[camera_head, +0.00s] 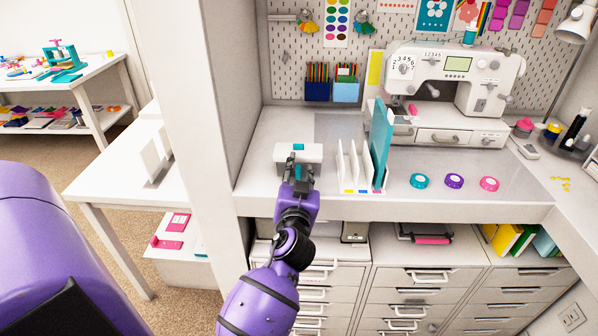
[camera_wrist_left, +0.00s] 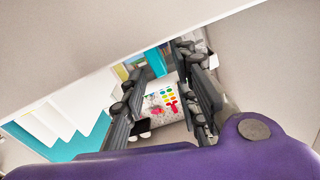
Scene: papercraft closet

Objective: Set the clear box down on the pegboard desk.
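My left gripper (camera_head: 298,168) reaches in over the front left of the pegboard desk (camera_head: 262,180). A small pale box (camera_head: 314,153) with a teal spot, which looks like the clear box, shows right at its fingertips. The gripper covers the box's near side. In the left wrist view the two dark fingers (camera_wrist_left: 163,85) stand apart, and the pegboard background shows between them. I cannot make out the box there, nor tell whether the fingers touch it or whether it rests on the desk. My right gripper is in neither view.
White upright dividers (camera_head: 352,166) and a teal board (camera_head: 380,140) stand just right of the box. A sewing machine (camera_head: 450,75) and pencil cups (camera_head: 346,92) are behind. Teal, purple and pink rolls (camera_head: 454,181) lie to the right. A side panel (camera_head: 228,70) rises on the left.

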